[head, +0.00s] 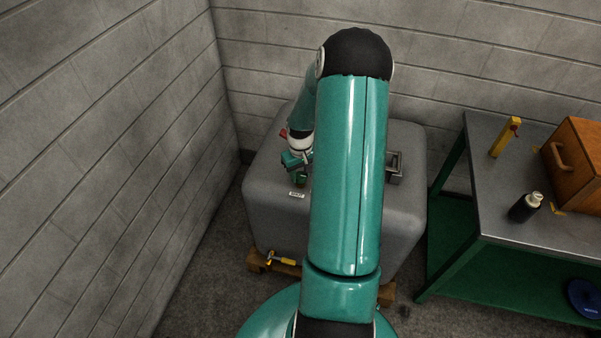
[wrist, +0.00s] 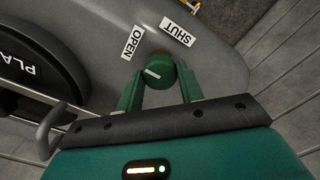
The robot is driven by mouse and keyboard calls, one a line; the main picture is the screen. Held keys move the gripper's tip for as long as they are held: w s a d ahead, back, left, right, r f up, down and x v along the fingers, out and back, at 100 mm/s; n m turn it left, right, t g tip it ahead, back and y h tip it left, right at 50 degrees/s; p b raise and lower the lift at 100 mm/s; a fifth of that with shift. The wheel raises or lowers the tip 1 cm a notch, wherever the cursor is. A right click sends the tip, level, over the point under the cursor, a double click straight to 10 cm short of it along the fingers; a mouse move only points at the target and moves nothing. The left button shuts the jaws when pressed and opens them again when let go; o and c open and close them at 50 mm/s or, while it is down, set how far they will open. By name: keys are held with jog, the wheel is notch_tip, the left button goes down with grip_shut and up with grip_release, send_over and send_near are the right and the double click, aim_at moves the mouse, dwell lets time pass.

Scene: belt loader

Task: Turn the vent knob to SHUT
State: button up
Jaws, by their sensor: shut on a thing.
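The vent knob (wrist: 160,72) is a green round knob with a short white line on its face. It sits on the grey tank (head: 405,215). In the wrist view the OPEN label (wrist: 131,42) is up and left of the knob, and the SHUT label (wrist: 178,31) is up and right. The white line lies on the knob's left part, slanting up to the left, nearer the OPEN side. My gripper (wrist: 158,84) is shut on the knob, one green finger on each side. In the head view my gripper (head: 299,166) is at the tank's left, with the knob mostly hidden.
A yellow-handled tap (head: 282,260) is low on the tank's front. A metal bracket (head: 394,168) is on its right. A steel bench (head: 488,190) at right holds a wooden box (head: 580,170), a dark bottle (head: 525,207) and a yellow post (head: 505,138). A block wall (head: 110,150) rises at left.

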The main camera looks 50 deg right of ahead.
jog(key=m, duration=0.4)
jog(key=shift+m, duration=0.3)
jog(key=m, duration=0.4)
jog(key=shift+m, duration=0.3)
jog(key=m, duration=0.4)
jog(key=shift+m, duration=2.3)
jog(key=o, duration=1)
jog(key=shift+r, duration=0.1)
